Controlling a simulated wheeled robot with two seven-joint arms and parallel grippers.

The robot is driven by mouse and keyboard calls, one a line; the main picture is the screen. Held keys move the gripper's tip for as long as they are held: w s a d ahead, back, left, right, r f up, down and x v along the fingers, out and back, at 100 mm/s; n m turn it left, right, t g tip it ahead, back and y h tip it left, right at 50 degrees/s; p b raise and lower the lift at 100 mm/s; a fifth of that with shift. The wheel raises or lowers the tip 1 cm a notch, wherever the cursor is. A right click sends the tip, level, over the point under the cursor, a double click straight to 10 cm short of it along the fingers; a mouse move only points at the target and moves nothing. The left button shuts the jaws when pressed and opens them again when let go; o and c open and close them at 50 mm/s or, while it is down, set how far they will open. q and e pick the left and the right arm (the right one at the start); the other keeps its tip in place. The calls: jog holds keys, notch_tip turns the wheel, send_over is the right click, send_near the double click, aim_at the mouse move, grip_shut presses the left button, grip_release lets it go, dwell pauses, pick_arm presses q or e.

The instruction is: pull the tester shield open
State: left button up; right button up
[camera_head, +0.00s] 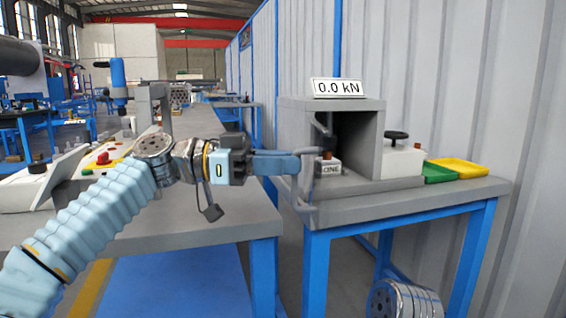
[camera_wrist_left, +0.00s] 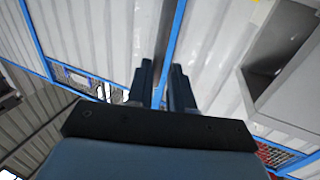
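The tester is a grey box (camera_head: 365,105) open at the front, with a "0.0 kN" sign on top. A thin grey curved bar (camera_head: 306,208), apparently the shield's handle, shows at its left front. I cannot make out a clear shield panel. My left gripper (camera_head: 296,163) points right with its fingertips at this bar; whether they touch it is unclear. In the left wrist view its two fingers (camera_wrist_left: 163,90) stand a little apart with nothing visible between them. The tester's grey body (camera_wrist_left: 288,75) shows at the right there. My right gripper is out of view.
The tester stands on a blue-legged table (camera_head: 420,203) with a black-knobbed white box (camera_head: 400,160), a green tray (camera_head: 438,172) and a yellow tray (camera_head: 460,167). A grey bench (camera_head: 225,220) lies under my left arm. A corrugated wall (camera_head: 450,80) stands close behind.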

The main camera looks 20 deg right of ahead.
pick_arm(q)
jog(key=o, duration=0.4)
jog(key=shift+w+f, duration=0.1)
jog(key=shift+w, duration=0.4)
jog(key=shift+s+d, duration=0.1)
jog(key=shift+s, duration=0.1)
jog(key=p+v, duration=0.1)
jog(key=v, duration=1.1)
jog(key=shift+s, duration=0.1)
